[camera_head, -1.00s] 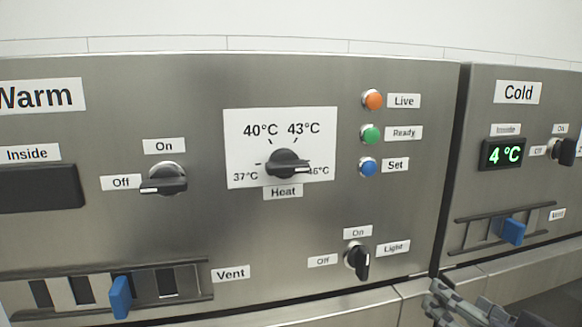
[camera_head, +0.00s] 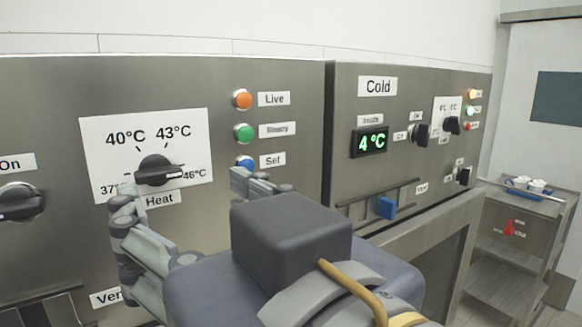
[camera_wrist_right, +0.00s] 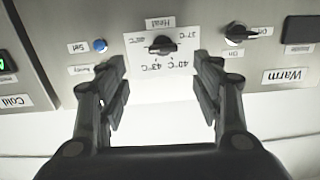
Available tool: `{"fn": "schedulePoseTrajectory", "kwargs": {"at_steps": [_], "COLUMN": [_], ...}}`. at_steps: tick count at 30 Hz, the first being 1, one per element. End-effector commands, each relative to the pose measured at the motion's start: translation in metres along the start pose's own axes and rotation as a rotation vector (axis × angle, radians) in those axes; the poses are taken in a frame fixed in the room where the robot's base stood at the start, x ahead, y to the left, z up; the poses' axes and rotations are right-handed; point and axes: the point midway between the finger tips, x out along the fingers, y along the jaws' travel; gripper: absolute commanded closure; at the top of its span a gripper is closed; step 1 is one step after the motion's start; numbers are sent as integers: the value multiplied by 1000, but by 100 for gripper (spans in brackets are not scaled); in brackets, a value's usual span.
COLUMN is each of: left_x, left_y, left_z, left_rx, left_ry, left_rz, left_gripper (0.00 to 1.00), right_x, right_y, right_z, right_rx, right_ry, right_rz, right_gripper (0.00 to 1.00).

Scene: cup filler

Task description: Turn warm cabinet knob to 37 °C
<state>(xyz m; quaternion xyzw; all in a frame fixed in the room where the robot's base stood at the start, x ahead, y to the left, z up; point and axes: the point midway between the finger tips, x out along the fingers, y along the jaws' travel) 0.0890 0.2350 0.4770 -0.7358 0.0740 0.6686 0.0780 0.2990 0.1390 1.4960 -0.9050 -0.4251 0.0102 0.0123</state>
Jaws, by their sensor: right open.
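The warm cabinet's Heat knob (camera_head: 158,170) is black, on a white dial plate (camera_head: 192,122) marked 37, 40, 43 and 46 °C. Its handle lies about level, with its light-edged end on the right toward 46 °C. My right gripper (camera_head: 184,187) is open and empty in front of the panel, its fingers left and right of the knob's lower side and partly covering the 37 °C label. In the right wrist view, turned upside down, the knob (camera_wrist_right: 161,46) shows between and beyond the open fingertips, apart from both. My left gripper is out of view.
Live (camera_head: 243,100), Ready (camera_head: 243,133) and Set (camera_head: 246,162) lights sit right of the dial; a finger is just below Set. An On/Off knob (camera_head: 20,203) is at the left. The cold cabinet (camera_head: 340,100) reads 4 °C. A cart (camera_head: 505,215) stands far right.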

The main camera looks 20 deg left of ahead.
Motion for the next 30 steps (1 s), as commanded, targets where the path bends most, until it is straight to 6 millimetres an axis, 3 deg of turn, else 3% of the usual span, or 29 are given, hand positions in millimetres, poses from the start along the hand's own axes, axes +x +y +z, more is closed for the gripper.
{"fn": "schedulePoseTrajectory", "kwargs": {"at_steps": [8,24,30], "left_x": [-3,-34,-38], "left_y": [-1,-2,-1], "left_z": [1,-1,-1], "left_rx": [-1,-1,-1], "left_ry": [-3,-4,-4], "left_rz": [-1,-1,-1], "left_gripper": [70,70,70], "right_x": [-1,85,100], "right_y": [-8,-6,-6], "right_z": [-2,-5,-3], "right_rx": [-30,-32,-32], "right_ry": [6,6,8], "right_rz": [16,16,14], "right_gripper": [40,40,40]}}
